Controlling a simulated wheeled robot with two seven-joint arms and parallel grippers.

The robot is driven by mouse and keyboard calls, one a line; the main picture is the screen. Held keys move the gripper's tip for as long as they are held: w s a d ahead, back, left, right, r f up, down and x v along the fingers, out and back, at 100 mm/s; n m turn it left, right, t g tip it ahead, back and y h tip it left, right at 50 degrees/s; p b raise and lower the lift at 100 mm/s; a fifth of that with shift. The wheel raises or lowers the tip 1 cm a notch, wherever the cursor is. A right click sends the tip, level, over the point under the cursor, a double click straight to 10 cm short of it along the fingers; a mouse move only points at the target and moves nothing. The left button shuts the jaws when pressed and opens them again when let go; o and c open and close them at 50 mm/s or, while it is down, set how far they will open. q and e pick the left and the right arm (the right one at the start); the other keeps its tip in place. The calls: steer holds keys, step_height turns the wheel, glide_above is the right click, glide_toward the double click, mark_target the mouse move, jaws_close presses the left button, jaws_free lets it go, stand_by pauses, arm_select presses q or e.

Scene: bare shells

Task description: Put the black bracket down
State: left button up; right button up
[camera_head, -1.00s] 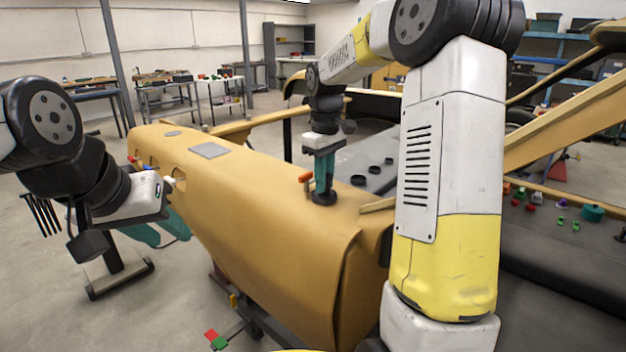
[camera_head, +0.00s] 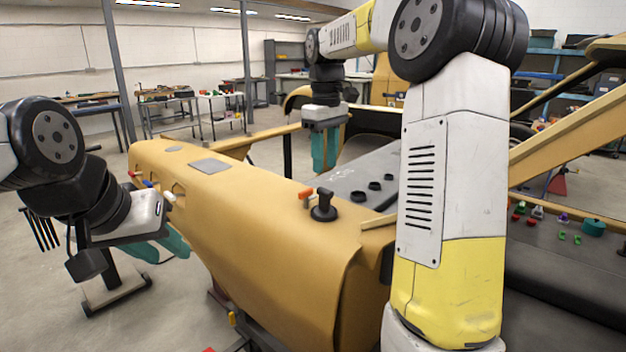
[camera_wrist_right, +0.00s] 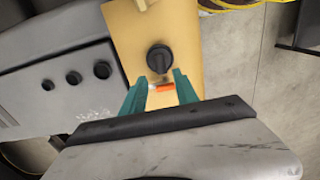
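The black bracket (camera_head: 323,207) stands on the tan shell (camera_head: 240,215), near its right end, with a round base and a post on top. The right wrist view shows it from above as a dark round piece (camera_wrist_right: 159,58). My right gripper (camera_head: 325,150) is up and behind the bracket, apart from it. In the right wrist view its teal fingers (camera_wrist_right: 160,88) are spread with nothing between them touching them. My left gripper (camera_head: 165,245) is at the left beside the shell, its teal fingers apart and empty, partly hidden by its wrist.
An orange-topped piece (camera_head: 305,194) stands just left of the bracket. Several small coloured pieces sit at the shell's left end. A grey panel (camera_head: 345,175) with three dark round pieces lies behind. A dark surface (camera_head: 560,270) at the right holds small coloured parts.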

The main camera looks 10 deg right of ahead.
steer(key=shift+r, duration=0.95)
steer(key=s+a+f+m+t+y, duration=0.1)
steer(key=s+f+m+t, duration=0.2)
steer(key=s, duration=0.9)
steer(key=s+a+f+m+t+y, duration=0.1)
steer(key=s+f+m+t, duration=0.2)
steer(key=s, duration=0.9)
steer(key=shift+s+m, duration=0.15)
steer(key=shift+m, duration=0.35)
